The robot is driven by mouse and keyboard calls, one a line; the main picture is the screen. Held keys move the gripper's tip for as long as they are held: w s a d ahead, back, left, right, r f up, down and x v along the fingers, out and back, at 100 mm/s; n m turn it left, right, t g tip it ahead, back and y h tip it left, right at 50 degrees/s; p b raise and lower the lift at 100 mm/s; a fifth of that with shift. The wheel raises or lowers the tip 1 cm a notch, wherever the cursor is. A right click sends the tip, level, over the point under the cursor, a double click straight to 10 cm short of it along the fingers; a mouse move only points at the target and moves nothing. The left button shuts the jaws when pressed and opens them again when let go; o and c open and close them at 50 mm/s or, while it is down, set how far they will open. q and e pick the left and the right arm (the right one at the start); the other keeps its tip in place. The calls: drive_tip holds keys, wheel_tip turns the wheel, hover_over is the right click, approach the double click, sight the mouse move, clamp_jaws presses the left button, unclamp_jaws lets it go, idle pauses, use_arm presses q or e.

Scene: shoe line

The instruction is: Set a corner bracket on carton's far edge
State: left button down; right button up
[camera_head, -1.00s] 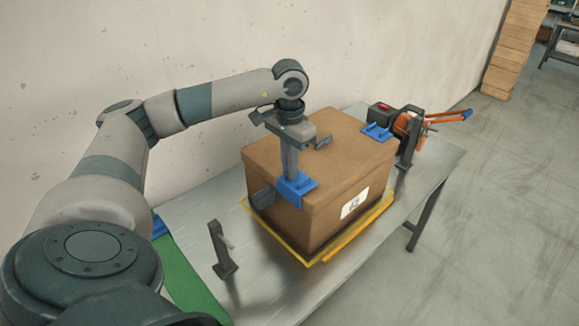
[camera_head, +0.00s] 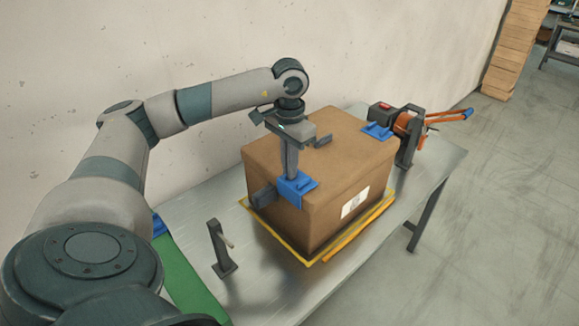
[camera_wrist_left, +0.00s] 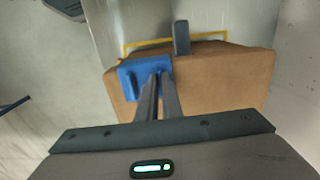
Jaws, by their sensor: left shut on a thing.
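A closed brown carton (camera_head: 335,165) stands on the steel table. A blue corner bracket (camera_head: 304,188) sits at the carton's top edge on the left side in the head view. My left gripper (camera_head: 291,178) points down and is shut on this bracket. In the left wrist view the fingers (camera_wrist_left: 160,80) meet at the blue bracket (camera_wrist_left: 131,84), which lies at the carton's edge (camera_wrist_left: 222,80). The fingers hide part of the bracket, so I cannot tell if it is fully seated. Another blue bracket (camera_head: 377,131) sits on the carton's edge at the back right. My right gripper is not in view.
A yellow outline (camera_head: 350,237) surrounds the carton's base. A small dark stand (camera_head: 221,250) is at front left, near a green mat (camera_head: 185,275). An orange-handled tool (camera_head: 450,116) rests behind the carton. The wall is close behind my arm.

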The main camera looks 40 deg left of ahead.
use_arm(q)
drive_tip(key=shift+f+b, duration=0.1)
drive_tip(key=shift+b, duration=0.3)
idle(0.4)
idle(0.4)
drive_tip(key=c, duration=1.5)
unclamp_jaws()
drive_tip(key=shift+o, duration=0.2)
drive_tip(key=shift+r+p, duration=1.65)
drive_tip(key=shift+r, duration=1.85)
drive_tip(key=shift+s+f, duration=0.1)
